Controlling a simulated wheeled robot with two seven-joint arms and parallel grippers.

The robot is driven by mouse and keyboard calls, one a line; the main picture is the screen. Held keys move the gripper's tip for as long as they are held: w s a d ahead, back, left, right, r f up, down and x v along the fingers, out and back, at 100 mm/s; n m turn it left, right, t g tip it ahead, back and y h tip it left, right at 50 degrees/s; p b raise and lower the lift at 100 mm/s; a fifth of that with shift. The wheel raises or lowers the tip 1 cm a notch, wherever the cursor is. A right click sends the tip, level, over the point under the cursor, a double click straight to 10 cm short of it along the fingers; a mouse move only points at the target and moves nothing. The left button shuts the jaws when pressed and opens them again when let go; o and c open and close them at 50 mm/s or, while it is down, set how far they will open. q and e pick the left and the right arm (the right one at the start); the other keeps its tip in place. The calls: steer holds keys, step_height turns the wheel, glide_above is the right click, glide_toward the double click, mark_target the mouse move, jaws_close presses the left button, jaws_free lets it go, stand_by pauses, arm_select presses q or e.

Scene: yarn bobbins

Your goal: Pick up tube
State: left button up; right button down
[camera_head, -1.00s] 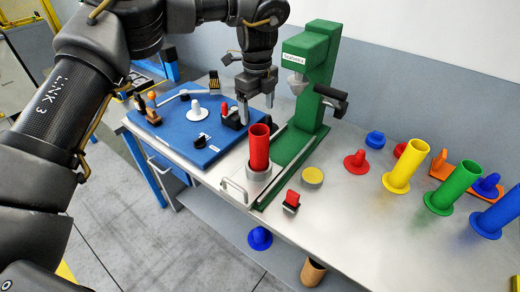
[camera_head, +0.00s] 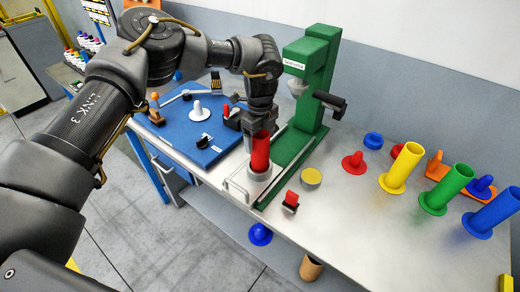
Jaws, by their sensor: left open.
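The red tube (camera_head: 260,153) stands upright in a grey metal holder (camera_head: 259,174) near the front edge of the table. My left gripper (camera_head: 262,136) points down over it from above. Its jaws are open, with the fingers at the tube's upper end, and they hide part of the rim. I cannot tell whether a finger touches the tube. Yellow (camera_head: 401,170), green (camera_head: 446,189) and blue (camera_head: 494,213) flanged tubes stand at the right. My right gripper is not in view.
A green press (camera_head: 314,80) stands just right of the red tube. A blue board (camera_head: 190,142) with small parts lies to the left. A metal handle (camera_head: 238,187) and a red switch (camera_head: 291,199) are close by. The front right of the table is bare.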

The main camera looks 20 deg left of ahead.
arm_select(q)
steer(key=shift+f, duration=0.65)
steer(key=c, duration=1.3)
steer(key=shift+r, duration=0.1)
steer(key=shift+r+b, duration=0.35)
steer(key=shift+r, duration=0.15)
steer(key=shift+r+b, duration=1.5)
steer(key=shift+r, duration=7)
